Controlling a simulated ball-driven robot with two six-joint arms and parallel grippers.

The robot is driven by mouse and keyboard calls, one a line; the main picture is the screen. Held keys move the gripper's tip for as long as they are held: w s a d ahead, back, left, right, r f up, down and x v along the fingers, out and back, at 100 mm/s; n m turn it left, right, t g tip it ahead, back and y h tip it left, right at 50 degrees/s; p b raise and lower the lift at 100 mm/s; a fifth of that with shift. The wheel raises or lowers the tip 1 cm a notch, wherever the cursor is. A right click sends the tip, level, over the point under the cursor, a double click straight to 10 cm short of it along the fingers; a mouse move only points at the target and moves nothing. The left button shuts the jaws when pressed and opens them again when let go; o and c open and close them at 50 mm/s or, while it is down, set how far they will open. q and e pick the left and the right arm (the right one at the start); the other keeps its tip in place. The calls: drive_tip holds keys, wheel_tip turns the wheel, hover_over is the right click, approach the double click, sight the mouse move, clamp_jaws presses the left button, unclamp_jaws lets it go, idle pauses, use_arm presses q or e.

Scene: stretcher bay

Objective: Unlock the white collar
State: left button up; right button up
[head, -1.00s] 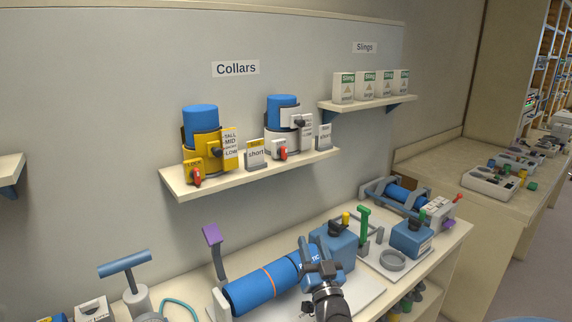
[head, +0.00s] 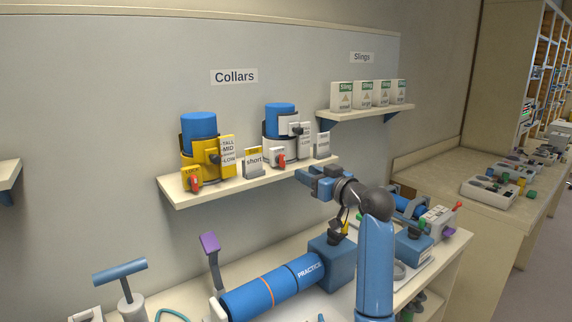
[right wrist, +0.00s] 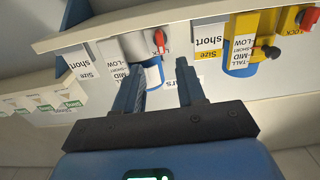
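The white collar (head: 274,148) wraps a blue cylinder (head: 280,107) on the Collars shelf, with a dark knob on its front. Its red lock lever (head: 280,155) sits on a white block low at the front and stands roughly upright. My right gripper (head: 308,180) is in front of the shelf's right end, fingers pointing at the shelf. In the right wrist view the gripper (right wrist: 160,70) is open and empty, with the white collar (right wrist: 130,48) and red lever (right wrist: 160,41) ahead, apart from the fingers. My left gripper is not in view.
A yellow collar (head: 188,167) with its own red lever stands left on the shelf (head: 210,189). Size cards (head: 253,163) stand beside the collars. Below, the bench holds a blue practice cylinder (head: 250,295) and a purple-topped lever (head: 209,243).

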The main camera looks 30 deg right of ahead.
sight(284, 163)
drive_tip(key=w, duration=0.2)
drive_tip(key=w+p, duration=0.1)
drive_tip(key=w, duration=0.2)
drive_tip(key=w+p, duration=0.1)
drive_tip(key=w, duration=0.2)
drive_tip(key=shift+w+a, duration=0.25)
drive_tip(key=shift+a, duration=0.15)
drive_tip(key=shift+w+p, duration=0.35)
drive_tip(key=shift+w, duration=0.55)
drive_tip(key=shift+f, duration=0.1)
clamp_jaws()
